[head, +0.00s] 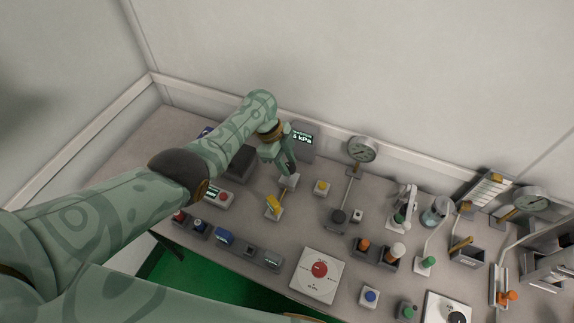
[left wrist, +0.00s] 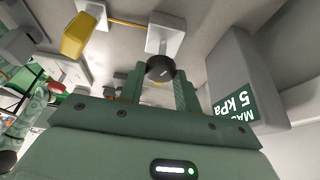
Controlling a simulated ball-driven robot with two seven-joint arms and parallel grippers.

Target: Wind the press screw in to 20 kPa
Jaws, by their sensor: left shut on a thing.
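My left gripper (head: 284,166) reaches down at the back of the bench, beside a grey display box (head: 303,139). In the left wrist view its two green fingers (left wrist: 159,88) are shut on a round black knob (left wrist: 160,68), which I take for the press screw. The knob is at a pale block (left wrist: 166,34), which also shows in the head view (head: 290,181). The display box in the left wrist view (left wrist: 238,98) reads 5 kPa. The fingers hide part of the knob. My right gripper is out of view.
A yellow-handled part (head: 273,206) and a yellow button box (head: 321,187) stand close by. A round dial gauge (head: 361,149) stands to the right. A white panel with a red knob (head: 319,270) lies nearer the front. The bench's right half is crowded.

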